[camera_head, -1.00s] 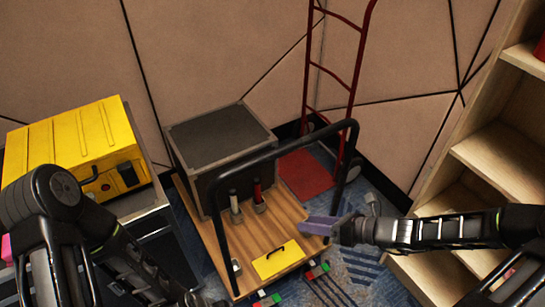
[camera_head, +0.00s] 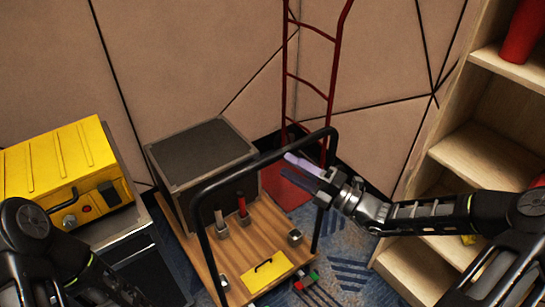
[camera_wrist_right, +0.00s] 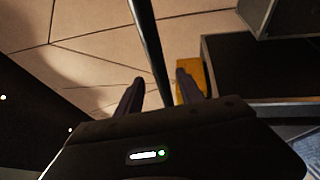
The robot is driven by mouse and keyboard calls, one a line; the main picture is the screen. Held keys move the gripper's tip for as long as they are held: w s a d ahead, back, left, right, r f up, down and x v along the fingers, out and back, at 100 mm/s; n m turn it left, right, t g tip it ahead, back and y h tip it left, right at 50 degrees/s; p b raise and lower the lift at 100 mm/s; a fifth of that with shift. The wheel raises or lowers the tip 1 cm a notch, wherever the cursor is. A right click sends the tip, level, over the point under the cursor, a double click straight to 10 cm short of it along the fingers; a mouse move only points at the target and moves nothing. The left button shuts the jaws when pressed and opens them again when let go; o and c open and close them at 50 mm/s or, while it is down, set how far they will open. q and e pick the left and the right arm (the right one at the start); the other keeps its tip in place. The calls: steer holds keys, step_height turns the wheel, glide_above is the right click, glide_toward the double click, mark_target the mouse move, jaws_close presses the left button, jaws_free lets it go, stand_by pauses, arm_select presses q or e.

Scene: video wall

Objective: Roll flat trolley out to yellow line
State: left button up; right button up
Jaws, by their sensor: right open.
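The flat trolley has a wooden deck (camera_head: 243,247) and a black tubular push handle (camera_head: 265,157). It stands on the blue carpet in the middle of the head view. My right gripper (camera_head: 303,163) is open, with purple fingers, at the right upper part of the handle. In the right wrist view a black bar (camera_wrist_right: 149,45) runs between the open fingers (camera_wrist_right: 160,84); whether it touches either finger I cannot tell. My left arm shows at the lower left, but its gripper is outside the picture. No yellow line is in view.
The trolley carries a dark box (camera_head: 203,150), upright tools (camera_head: 242,208) and a yellow plate (camera_head: 266,270). A red hand truck (camera_head: 312,84) stands behind. A yellow case (camera_head: 58,160) on a grey cabinet is left; wooden shelves (camera_head: 480,135) are right. Some carpet (camera_head: 345,260) shows lower right.

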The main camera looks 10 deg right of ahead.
mark_target(273, 158)
steer(key=x, duration=0.6)
steer(key=shift+c, duration=0.3)
jaws_close()
steer(key=shift+f, duration=0.1)
stand_by(0.9)
